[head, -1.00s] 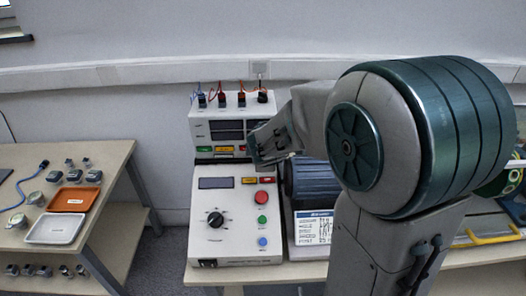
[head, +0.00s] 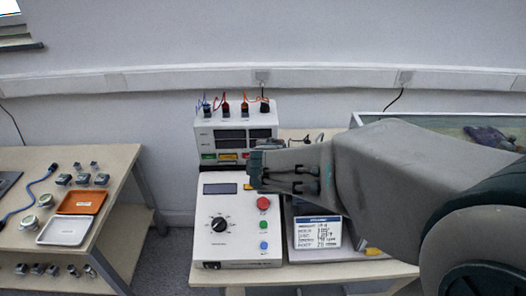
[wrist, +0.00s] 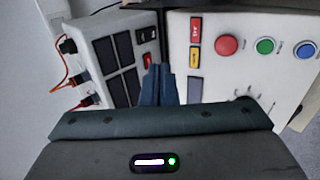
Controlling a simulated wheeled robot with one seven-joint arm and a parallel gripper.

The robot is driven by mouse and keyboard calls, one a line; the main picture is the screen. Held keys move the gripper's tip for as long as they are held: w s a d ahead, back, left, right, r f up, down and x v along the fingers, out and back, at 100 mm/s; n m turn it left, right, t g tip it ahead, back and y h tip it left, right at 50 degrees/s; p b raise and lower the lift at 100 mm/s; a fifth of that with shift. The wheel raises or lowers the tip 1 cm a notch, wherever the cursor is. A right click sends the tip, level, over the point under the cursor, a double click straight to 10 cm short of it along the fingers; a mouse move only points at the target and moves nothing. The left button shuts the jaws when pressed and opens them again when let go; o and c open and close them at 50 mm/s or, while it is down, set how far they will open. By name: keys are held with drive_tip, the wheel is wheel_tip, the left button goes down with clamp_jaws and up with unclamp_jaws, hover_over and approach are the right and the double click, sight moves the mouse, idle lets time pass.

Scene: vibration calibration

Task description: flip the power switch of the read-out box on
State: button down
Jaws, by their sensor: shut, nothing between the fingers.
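The read-out box (head: 237,121) is the white box at the back, with dark displays, cables on top and a row of small coloured parts along its lower front. It also shows in the wrist view (wrist: 88,32), at the left. A red part (wrist: 148,60) and a dark part (wrist: 147,34) sit on its face; I cannot tell which is the power switch or its position. My gripper (head: 251,170) is just below and in front of the box's lower right part. In the wrist view its fingers (wrist: 158,72) are together and empty, near the red part; contact is unclear.
A white control box (head: 215,252) with a black dial and red, green and blue buttons stands in front, close under my gripper. A label card (head: 318,233) stands to its right. A side table (head: 118,165) with trays is at the left.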

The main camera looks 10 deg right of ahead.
drive_tip(key=shift+s+r, duration=0.3)
drive_tip(key=shift+s, duration=0.05)
drive_tip(key=shift+f, duration=0.1)
drive_tip(key=f+b, duration=0.1)
drive_tip(key=b, duration=0.1)
drive_tip(key=shift+s+f+b, duration=0.1)
drive_tip(key=shift+f+b, duration=0.2)
drive_tip(key=shift+b, duration=0.1)
drive_tip(key=shift+g, duration=0.3)
drive_tip(key=b+x, duration=0.4)
drive_tip(key=x, duration=0.6)
drive_tip(key=shift+f+b, duration=0.3)
drive_tip(key=shift+b, duration=0.05)
drive_tip(key=shift+w+d+r+p, duration=0.1)
drive_tip(key=shift+w+p, duration=0.15)
drive_tip(key=shift+w, duration=0.35)
drive_tip(key=shift+w+d+r+p, duration=0.15)
drive_tip(key=shift+w+p, duration=0.1)
drive_tip(key=shift+w, duration=0.4)
drive_tip(key=shift+w+f, duration=0.1)
drive_tip(key=shift+w, duration=0.7)
